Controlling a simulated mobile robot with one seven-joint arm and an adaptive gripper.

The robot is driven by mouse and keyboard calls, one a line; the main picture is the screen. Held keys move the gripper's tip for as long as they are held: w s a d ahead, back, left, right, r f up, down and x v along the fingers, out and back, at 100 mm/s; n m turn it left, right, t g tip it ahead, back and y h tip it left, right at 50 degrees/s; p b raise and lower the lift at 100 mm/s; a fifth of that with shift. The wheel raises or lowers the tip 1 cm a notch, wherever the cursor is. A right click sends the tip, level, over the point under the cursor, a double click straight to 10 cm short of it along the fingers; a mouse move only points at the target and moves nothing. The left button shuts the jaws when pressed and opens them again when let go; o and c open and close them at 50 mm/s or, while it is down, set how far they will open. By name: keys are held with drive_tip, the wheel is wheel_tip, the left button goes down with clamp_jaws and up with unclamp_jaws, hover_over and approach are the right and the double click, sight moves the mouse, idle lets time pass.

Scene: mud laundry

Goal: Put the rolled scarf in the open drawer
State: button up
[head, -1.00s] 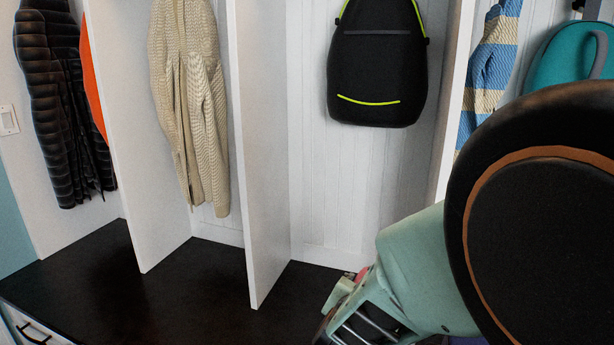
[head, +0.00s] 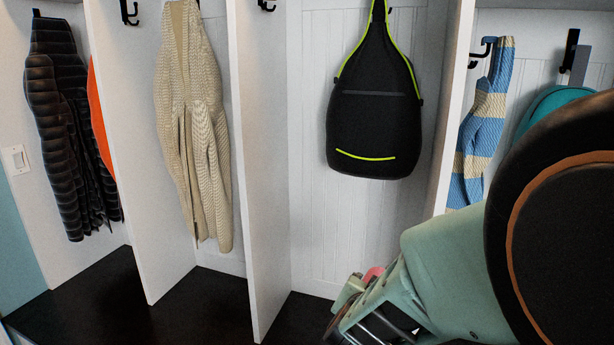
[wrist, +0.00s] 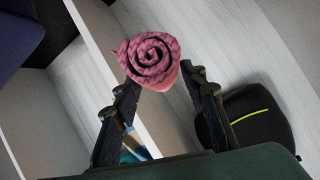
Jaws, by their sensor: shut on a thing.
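The rolled scarf (wrist: 150,58) is a pink knitted spiral, seen end-on in the wrist view. My gripper (wrist: 160,82) is shut on it, with one dark finger on each side. In the head view a small pink part of the scarf (head: 373,274) shows beside my gripper (head: 352,305), low and right of centre. The rest of the scarf there is hidden by my gripper. The open drawer is not in view in either current picture.
A dark bench top (head: 75,300) runs below white cubby dividers (head: 262,200). A black puffer jacket (head: 62,130), a beige cardigan (head: 190,130), a black backpack (head: 374,110) and a striped garment (head: 483,125) hang there. The middle cubby's lower space is clear.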

wheel_tip(320, 180, up, 15)
drive_tip(key=p, duration=1.3)
drive_tip(key=shift+p, duration=0.3)
